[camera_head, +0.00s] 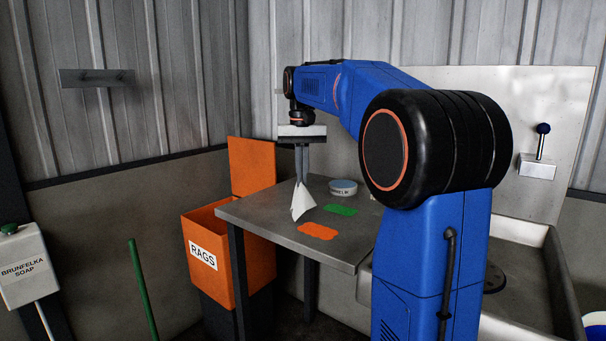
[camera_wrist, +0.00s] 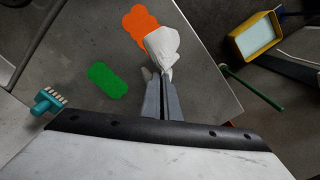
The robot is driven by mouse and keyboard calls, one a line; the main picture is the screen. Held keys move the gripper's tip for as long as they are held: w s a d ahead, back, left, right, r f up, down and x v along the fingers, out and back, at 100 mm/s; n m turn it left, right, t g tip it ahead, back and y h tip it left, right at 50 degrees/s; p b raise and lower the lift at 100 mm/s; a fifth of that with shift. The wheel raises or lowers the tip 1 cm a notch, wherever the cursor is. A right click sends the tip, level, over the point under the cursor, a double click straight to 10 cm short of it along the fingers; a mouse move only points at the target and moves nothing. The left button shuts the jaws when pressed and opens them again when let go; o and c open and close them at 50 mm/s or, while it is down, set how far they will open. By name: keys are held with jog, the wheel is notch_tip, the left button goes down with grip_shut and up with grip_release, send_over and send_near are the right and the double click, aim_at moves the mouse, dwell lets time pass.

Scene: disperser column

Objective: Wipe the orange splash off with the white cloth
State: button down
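The white cloth (camera_head: 302,203) hangs from my gripper (camera_head: 301,181), whose fingers point down and are shut on it. The orange splash (camera_head: 317,231) lies flat on the grey table, just right of and nearer than the cloth's lower tip in the head view. In the wrist view the cloth (camera_wrist: 163,50) sticks out past my fingers (camera_wrist: 164,78) and overlaps the lower right part of the orange splash (camera_wrist: 138,18). I cannot tell whether the cloth touches the table. A separate green splash (camera_head: 341,210) lies on the table; it also shows in the wrist view (camera_wrist: 107,80).
A round tin (camera_head: 343,187) stands behind the green splash. An orange RAGS bin (camera_head: 213,265) with its lid up stands at the table's left side. A sink basin (camera_head: 530,285) lies to the right. A teal brush (camera_wrist: 45,103) shows in the wrist view.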

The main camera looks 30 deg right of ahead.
send_over(302, 221)
jog(key=shift+f, duration=4.3)
jog(key=c, duration=1)
grip_release()
jog(key=shift+f, duration=0.1)
jog(key=shift+f, duration=1)
grip_shut()
